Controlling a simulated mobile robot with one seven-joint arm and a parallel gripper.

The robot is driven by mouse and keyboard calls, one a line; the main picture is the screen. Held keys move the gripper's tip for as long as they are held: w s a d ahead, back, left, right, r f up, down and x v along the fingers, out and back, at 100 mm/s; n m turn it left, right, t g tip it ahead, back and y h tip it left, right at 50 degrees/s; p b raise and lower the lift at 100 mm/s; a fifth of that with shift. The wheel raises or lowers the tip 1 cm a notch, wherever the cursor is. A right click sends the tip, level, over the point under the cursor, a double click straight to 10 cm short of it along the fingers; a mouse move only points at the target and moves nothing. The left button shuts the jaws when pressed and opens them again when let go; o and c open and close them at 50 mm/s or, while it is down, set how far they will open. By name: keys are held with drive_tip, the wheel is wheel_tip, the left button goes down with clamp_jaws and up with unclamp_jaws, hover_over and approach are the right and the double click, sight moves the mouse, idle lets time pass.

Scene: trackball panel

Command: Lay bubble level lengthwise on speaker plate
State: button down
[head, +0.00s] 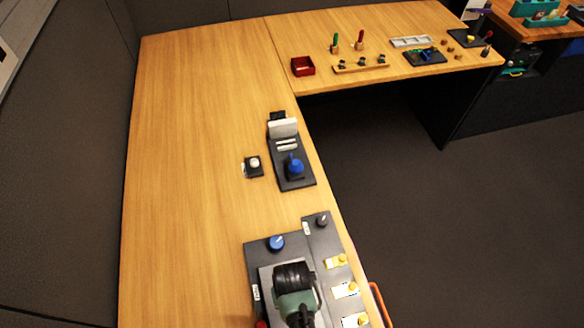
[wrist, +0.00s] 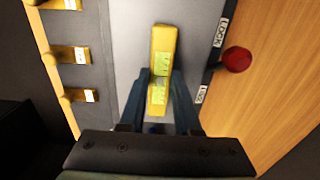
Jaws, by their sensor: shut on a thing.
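The bubble level (wrist: 160,65) is a yellow bar with pale green windows. In the wrist view, my gripper (wrist: 160,80) is shut on its sides, with one dark blue finger on each side. The level runs up and down in that picture, roughly in line with the plate's side edges. It is over a smooth grey plate (wrist: 130,30), which I take to be the speaker plate. I cannot tell whether the level touches it. In the head view my arm hides the level and most of that plate (head: 267,285).
A red knob (wrist: 237,59) stands right of the plate, beside LOCK labels. Several yellow parts (wrist: 68,54) line the left side. A blue knob (head: 277,242) and black knob (head: 321,220) stand at the panel's far end. The desk's left side (head: 180,180) is clear.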

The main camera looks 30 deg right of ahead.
idle(0.4)
drive_tip(key=c, duration=0.5)
unclamp_jaws()
wheel_tip(320, 180, up, 13)
